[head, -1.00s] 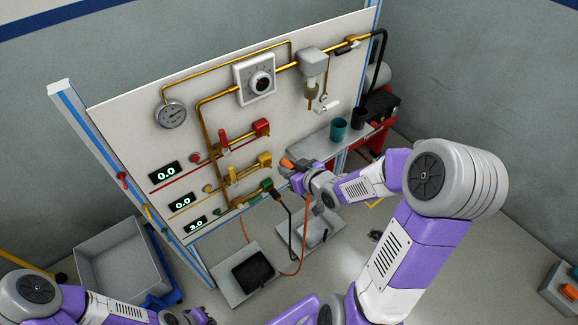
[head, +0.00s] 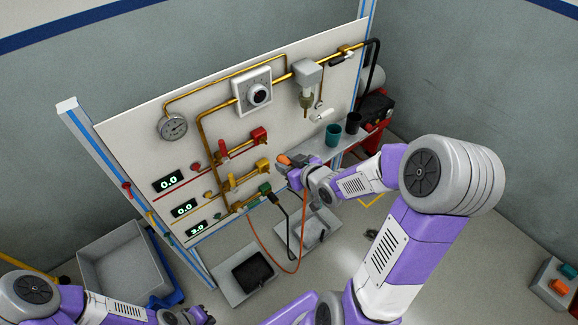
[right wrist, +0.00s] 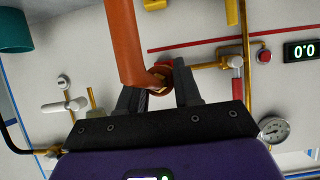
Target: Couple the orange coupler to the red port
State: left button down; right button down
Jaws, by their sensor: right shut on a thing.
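The orange coupler (head: 284,159) is in my right gripper (head: 286,168), in front of the panel and below the red port (head: 259,135) in the head view. In the right wrist view the coupler (right wrist: 126,42) is a thick orange cylinder with a brass end, and my right gripper (right wrist: 158,92) is shut on it. The red port (right wrist: 168,66) shows as a red ring partly hidden behind the coupler's brass end. I cannot tell whether they touch. My left gripper (head: 203,314) is low at the bottom edge, far from the panel; its jaws are unclear.
The yellow port (head: 262,164) and green port (head: 265,188) sit below the red one; a black hose runs from the green port. An orange hose (head: 262,247) hangs down. A teal cup (head: 333,134) and a dark cup (head: 353,122) stand on the shelf at right.

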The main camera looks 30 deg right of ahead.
aim_at(281, 156)
jog(key=shift+w+a+b, duration=0.15)
jog(key=shift+w+b, duration=0.25)
jog(key=shift+w, duration=0.9)
jog(key=shift+w+a+b, duration=0.1)
jog(key=shift+w+b, duration=0.25)
jog(key=shift+w, duration=0.95)
jog(key=shift+b, duration=0.35)
jog(key=shift+w+a+b, duration=0.1)
jog(key=shift+w+b, duration=0.4)
jog(key=shift+w, duration=0.95)
jog(key=c, duration=0.7)
grip_release()
